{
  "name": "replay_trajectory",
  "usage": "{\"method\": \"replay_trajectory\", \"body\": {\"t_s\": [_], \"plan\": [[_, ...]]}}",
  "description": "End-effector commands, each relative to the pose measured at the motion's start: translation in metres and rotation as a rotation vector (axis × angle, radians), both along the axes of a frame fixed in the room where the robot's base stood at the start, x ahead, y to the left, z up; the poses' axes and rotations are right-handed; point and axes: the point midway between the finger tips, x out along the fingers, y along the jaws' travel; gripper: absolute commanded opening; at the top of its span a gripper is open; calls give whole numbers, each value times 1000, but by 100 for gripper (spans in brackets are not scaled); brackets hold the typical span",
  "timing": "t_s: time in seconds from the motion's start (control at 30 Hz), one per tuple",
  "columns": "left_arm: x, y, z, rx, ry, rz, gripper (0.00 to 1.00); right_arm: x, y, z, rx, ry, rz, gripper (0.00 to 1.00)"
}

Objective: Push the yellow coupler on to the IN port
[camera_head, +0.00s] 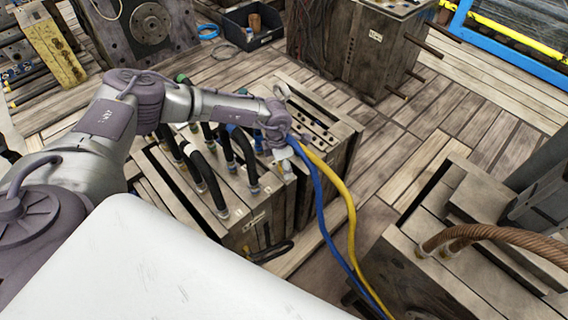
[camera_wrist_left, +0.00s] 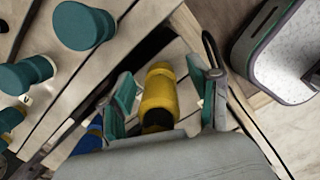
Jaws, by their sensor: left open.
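The yellow coupler (camera_wrist_left: 158,95) is in the left wrist view, between the two teal-padded fingers of my left gripper (camera_wrist_left: 163,82). The fingers are open, with a gap showing on each side of it. In the head view my left gripper (camera_head: 280,145) is over the wooden-looking mould block (camera_head: 232,192), and the coupler is hidden there. A yellow hose (camera_head: 340,185) runs down from the gripper to the lower right. I cannot make out the IN port or its label, nor whether the coupler touches a port. My right gripper is not in view.
A blue hose (camera_head: 319,205) hangs beside the yellow one. Several black hoses (camera_head: 207,180) loop over the block left of the gripper. In the wrist view, teal round fittings (camera_wrist_left: 85,26) stand at left and a blue part (camera_wrist_left: 88,142) lies below.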

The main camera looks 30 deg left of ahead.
Motion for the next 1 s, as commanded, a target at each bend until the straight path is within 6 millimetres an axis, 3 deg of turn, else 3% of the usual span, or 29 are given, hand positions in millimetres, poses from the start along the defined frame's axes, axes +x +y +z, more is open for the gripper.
{"method": "replay_trajectory", "body": {"t_s": [0.5, 1.0], "plan": [[-5, 6, 69, -2, -3, 1, 62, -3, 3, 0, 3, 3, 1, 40], [-6, 7, 77, -1, -2, 0, 62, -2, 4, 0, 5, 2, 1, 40]]}}
